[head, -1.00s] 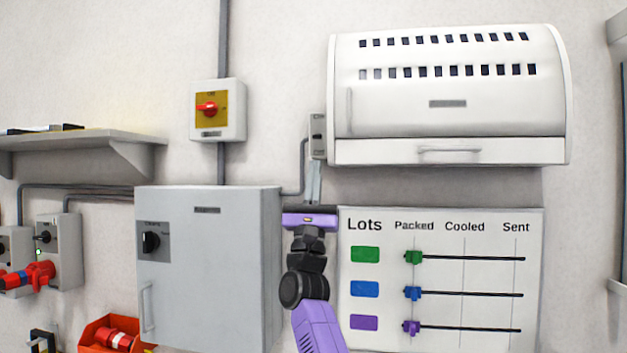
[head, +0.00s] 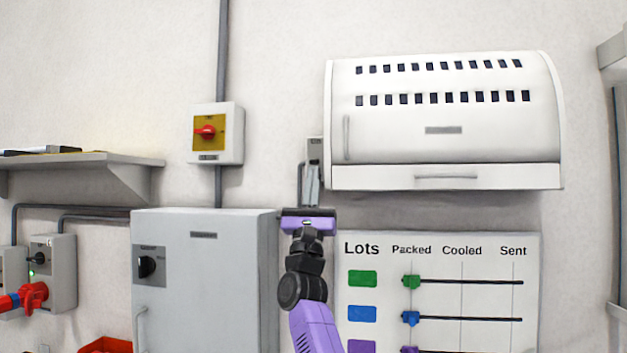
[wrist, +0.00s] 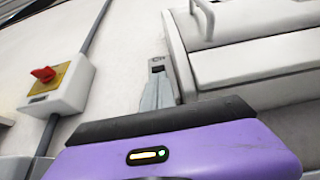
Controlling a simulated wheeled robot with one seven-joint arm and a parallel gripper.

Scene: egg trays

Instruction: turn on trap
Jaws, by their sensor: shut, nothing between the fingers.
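A white wall unit with rows of dark slots (head: 445,120) hangs at upper right in the head view; I take it for the trap. A small grey switch box (head: 314,147) sits at its left side, and also shows in the wrist view (wrist: 156,64). My gripper (head: 313,170) is shut and empty, pointing up, with its fingertips at the lower part of this box in the picture. In the wrist view the grey fingers (wrist: 158,80) cover the box's lower part. I cannot tell whether they touch it, nor its switch position.
A yellow isolator with a red knob (head: 206,132) is on the wall to the left. A grey cabinet (head: 215,290) stands below it, left of my arm. The Lots board (head: 500,325) is to the right of my arm. A shelf (head: 110,163) is at far left.

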